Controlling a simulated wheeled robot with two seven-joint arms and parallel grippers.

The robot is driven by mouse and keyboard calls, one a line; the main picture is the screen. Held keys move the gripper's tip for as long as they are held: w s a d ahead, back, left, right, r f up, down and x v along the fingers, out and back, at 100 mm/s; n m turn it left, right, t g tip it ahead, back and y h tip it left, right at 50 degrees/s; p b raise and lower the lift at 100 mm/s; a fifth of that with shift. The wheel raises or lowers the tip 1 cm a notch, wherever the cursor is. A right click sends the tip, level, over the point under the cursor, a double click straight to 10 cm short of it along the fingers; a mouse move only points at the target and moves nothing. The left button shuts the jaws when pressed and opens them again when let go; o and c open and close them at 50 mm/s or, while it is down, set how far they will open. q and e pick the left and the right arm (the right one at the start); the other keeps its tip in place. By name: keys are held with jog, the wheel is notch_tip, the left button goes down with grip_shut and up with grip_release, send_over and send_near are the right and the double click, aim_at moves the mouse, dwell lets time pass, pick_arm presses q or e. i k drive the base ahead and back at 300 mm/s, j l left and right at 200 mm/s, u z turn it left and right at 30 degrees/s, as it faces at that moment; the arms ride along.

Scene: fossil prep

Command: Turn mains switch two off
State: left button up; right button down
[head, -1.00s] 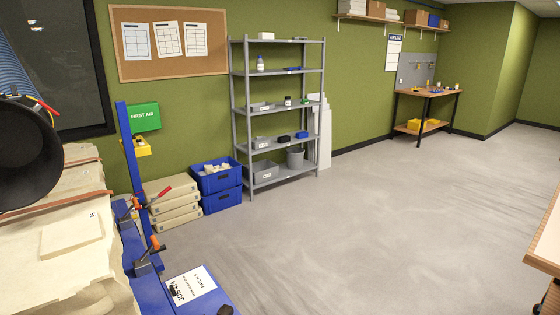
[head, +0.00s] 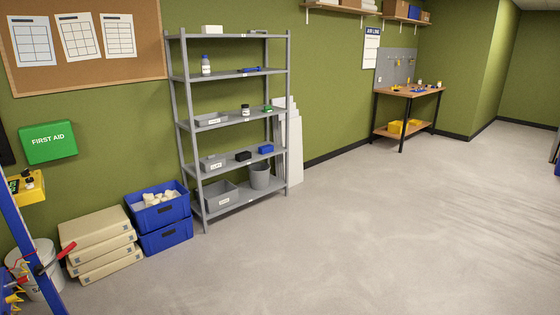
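No mains switch that I can make out shows in the head view. Neither of my grippers is in view. A yellow box (head: 27,188) with small dark parts on top sits at the left edge by a blue post (head: 28,247); I cannot tell what it is.
A grey shelf rack (head: 205,175) stands against the green wall. Stacked blue crates (head: 165,238) and stacked beige slabs (head: 92,232) lie on the floor left of it. A workbench (head: 410,92) stands at the back right. The grey floor (head: 380,230) in the middle and right is clear.

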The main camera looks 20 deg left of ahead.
aim_at(24, 173)
jog(key=i+j+u, duration=0.1)
jog(key=i+u, duration=0.75)
jog(key=i+l+u, duration=0.2)
jog(key=i+u, duration=0.25)
jog(key=k, duration=0.05)
